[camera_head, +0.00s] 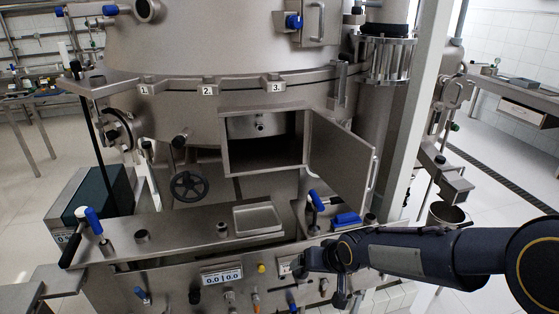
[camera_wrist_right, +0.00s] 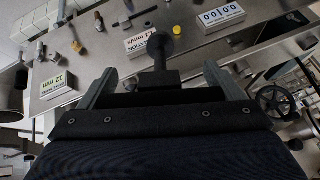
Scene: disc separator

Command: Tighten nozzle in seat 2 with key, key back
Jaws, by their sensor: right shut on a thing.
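My right gripper (camera_head: 318,262) is in front of the machine's lower panel, below the open hatch. In the right wrist view my right gripper (camera_wrist_right: 158,72) is shut on a dark tool, which I take to be the key (camera_wrist_right: 162,46). Its stem sticks out ahead and ends in a round head. The seat 2 label (camera_head: 208,90) is on the machine's rim, between labels 1 and 3. Inside the open hatch a small round fitting (camera_head: 260,126) shows on a metal face; I cannot tell whether it is the nozzle in seat 2. My left gripper is not in view.
The hatch door (camera_head: 343,168) stands open to the right. A black handwheel (camera_head: 189,185) is below the hatch. The panel carries a display (camera_head: 222,277) and a yellow button (camera_head: 261,268).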

